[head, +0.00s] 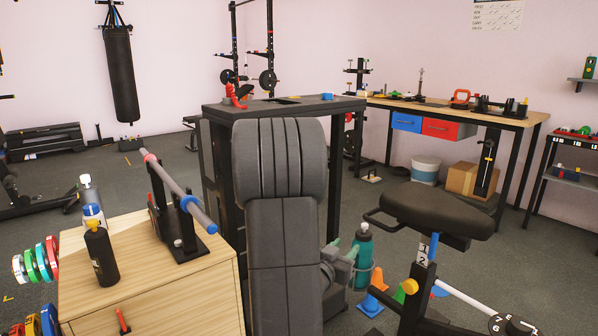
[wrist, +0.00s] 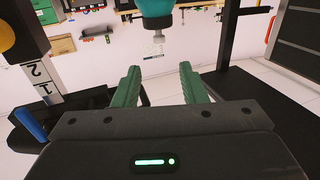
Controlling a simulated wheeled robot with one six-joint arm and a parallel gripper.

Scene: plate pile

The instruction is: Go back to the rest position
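My gripper (head: 342,249) is low in the head view, just right of the dark padded column. Its two green fingers also show in the wrist view (wrist: 159,68), spread apart with nothing between them, so it is open and empty. The palm hides the lower part of the wrist view.
A dark padded seat (head: 436,208) on a post is right of my gripper. Small cones (head: 371,300) stand on the floor near it. A wooden cabinet (head: 150,292) with bottles and a bar stand is at the left. Several coloured plates (head: 42,260) hang beside it. Open floor lies behind.

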